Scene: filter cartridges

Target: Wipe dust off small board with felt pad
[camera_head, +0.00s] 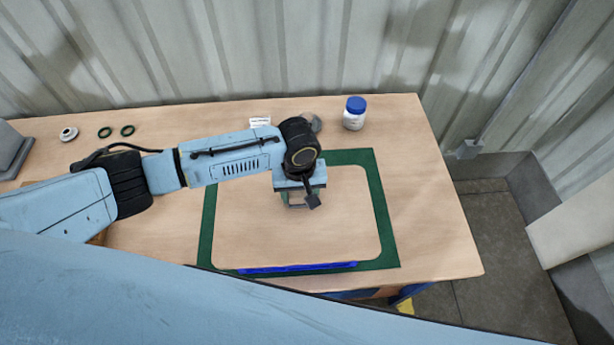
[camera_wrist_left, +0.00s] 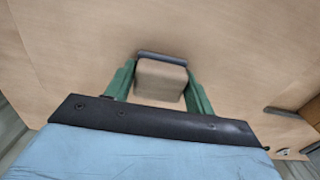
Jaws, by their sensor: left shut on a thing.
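My left gripper (camera_head: 300,199) is over the area inside a green border (camera_head: 380,215) on the table. Its green fingers are shut on a tan block (camera_wrist_left: 160,80) with a dark strip at its far edge, seen in the left wrist view between the fingertips (camera_wrist_left: 160,85); it looks like the felt pad. I cannot tell whether the pad touches the surface below. The small board is not clearly told apart; the green-bordered area has the same wood colour inside as the table. No dust is distinct. My right gripper is not in view.
A white jar with a blue lid (camera_head: 354,113) stands at the back right. A grey round thing (camera_head: 312,122) and a white label (camera_head: 260,121) are behind my arm. Green rings (camera_head: 127,130) and a white ring (camera_head: 68,133) lie at the back left. A blue strip (camera_head: 300,267) lies along the front border.

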